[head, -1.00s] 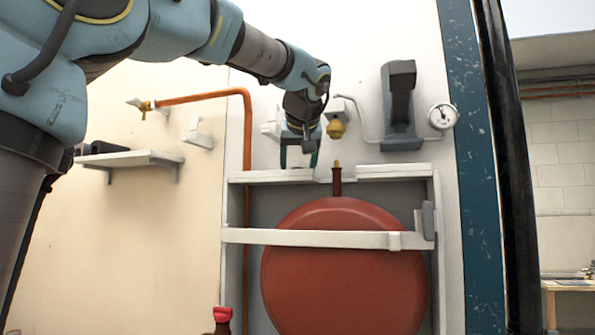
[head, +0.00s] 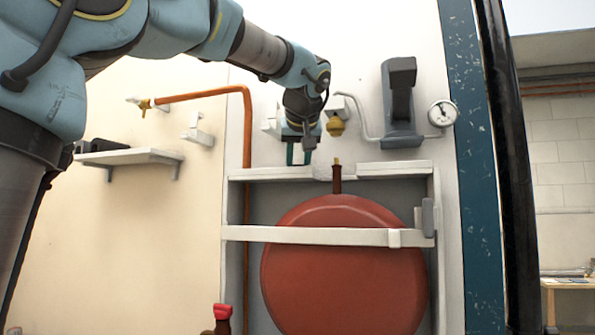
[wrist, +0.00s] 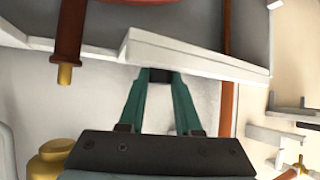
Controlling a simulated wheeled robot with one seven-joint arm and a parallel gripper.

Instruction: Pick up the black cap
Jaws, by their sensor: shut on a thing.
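My gripper (head: 299,162) is above the left part of the white frame's top ledge (head: 275,174), its teal fingers pointing down. In the wrist view its two fingers (wrist: 160,76) are shut on a small dark piece, which looks like the black cap (wrist: 160,75). In the head view I cannot make out the cap between the fingertips.
A red tank (head: 340,275) with an upright pipe stub (head: 337,178) sits in the frame, right of my gripper. A brass fitting (head: 336,126) is close on the right, with a gauge (head: 442,113) farther right. A copper pipe (head: 247,130) runs to the left.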

